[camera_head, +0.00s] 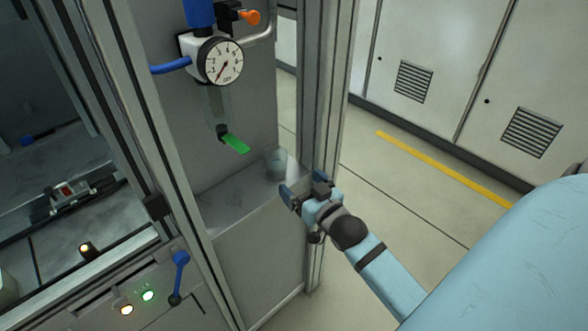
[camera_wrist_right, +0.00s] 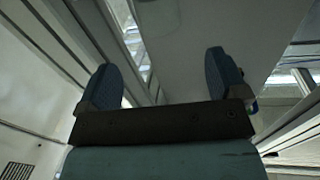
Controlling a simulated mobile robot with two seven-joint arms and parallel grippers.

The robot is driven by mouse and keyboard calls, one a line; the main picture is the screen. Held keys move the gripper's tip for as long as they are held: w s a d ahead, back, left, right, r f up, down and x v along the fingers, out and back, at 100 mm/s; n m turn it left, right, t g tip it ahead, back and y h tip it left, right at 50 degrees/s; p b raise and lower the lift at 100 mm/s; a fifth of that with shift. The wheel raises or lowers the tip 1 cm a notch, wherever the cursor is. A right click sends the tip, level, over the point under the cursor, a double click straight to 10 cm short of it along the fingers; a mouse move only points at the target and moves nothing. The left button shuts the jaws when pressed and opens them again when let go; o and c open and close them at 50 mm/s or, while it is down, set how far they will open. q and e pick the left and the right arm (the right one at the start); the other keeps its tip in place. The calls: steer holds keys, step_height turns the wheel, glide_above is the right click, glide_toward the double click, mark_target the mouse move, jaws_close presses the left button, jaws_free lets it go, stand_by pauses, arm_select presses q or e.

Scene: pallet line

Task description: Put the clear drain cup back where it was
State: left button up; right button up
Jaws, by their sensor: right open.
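A small clear cup (camera_head: 276,164), which looks like the drain cup, stands on the grey ledge below the pressure gauge. My right gripper (camera_head: 303,188) is just to the right of the cup and a little nearer, with its fingers toward the ledge. I cannot tell whether a finger touches the cup. In the right wrist view the fingers (camera_wrist_right: 163,68) are spread wide with nothing between them, and the cup does not show there. The gauge unit (camera_head: 221,61) has a clear bowl-like part (camera_head: 214,104) hanging under it, with a green lever (camera_head: 235,144) at its bottom. My left gripper is out of view.
A metal post (camera_head: 320,110) rises close behind my right gripper. The ledge (camera_head: 225,205) is bare left of the cup. A blue tube (camera_head: 171,67) and orange knob (camera_head: 250,17) stick out near the gauge. A blue handle (camera_head: 180,275) sits on the panel at lower left.

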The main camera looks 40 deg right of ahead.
steer(key=s+a+f+n+g+y, duration=0.45)
steer(key=s+a+f+g, duration=0.25)
steer(key=s+a+f, duration=0.85)
arm_select(q)
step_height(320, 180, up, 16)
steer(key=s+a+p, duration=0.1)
steer(key=p, duration=2.1)
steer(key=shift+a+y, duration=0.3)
arm_select(e)
step_height(320, 180, up, 17)
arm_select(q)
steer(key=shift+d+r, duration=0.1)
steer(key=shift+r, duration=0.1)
arm_select(e)
steer(key=shift+w+a+r, duration=0.1)
steer(key=shift+a+r, duration=0.1)
steer(key=shift+r, duration=0.2)
